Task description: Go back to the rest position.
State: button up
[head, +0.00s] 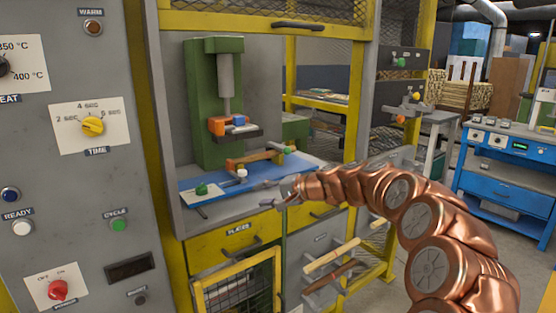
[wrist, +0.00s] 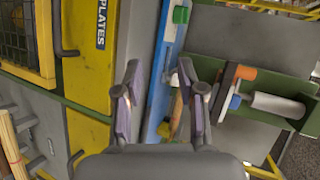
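My gripper (head: 270,194) is stretched out at the end of my copper-coloured arm in the head view. It is in front of the press bench, near the right front part of the blue rail plate (head: 215,183). In the wrist view my gripper (wrist: 160,80) has its two fingers well apart, with nothing held between them. The blue plate (wrist: 165,75) shows beyond the fingers. I cannot tell whether a finger touches the bench.
A green press (head: 205,110) stands at the back of the bench inside a yellow frame. A grey control panel (head: 70,190) is close on the left. Yellow drawers (head: 215,250) are below the bench. A blue workbench (head: 505,190) stands at right. Wooden rods (head: 330,257) stick out below.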

jog(key=s+f+n+g+h, duration=0.2)
jog(key=s+n+g, duration=0.1)
jog(key=s, duration=1)
jog(key=s+f+n+g+h, duration=0.1)
jog(key=s+f+n+g, duration=0.15)
jog(key=s, duration=0.95)
jog(key=s+d+f+g+h, duration=0.1)
jog(key=s+d+f+h, duration=0.2)
jog(key=s+d, duration=0.55)
jog(key=s+d+f+g+h, duration=0.25)
jog(key=s+d, duration=0.35)
jog(key=s, duration=0.5)
jog(key=s+d+f+g+h, duration=0.1)
jog(key=s+d+f+h, duration=0.25)
jog(key=s+d, duration=0.5)
notch_tip(320, 180, up, 15)
jog(key=s+a+t+p, duration=0.1)
jog(key=p, duration=1.3)
jog(key=shift+s+a+p, duration=0.15)
jog(key=shift+p, duration=0.2)
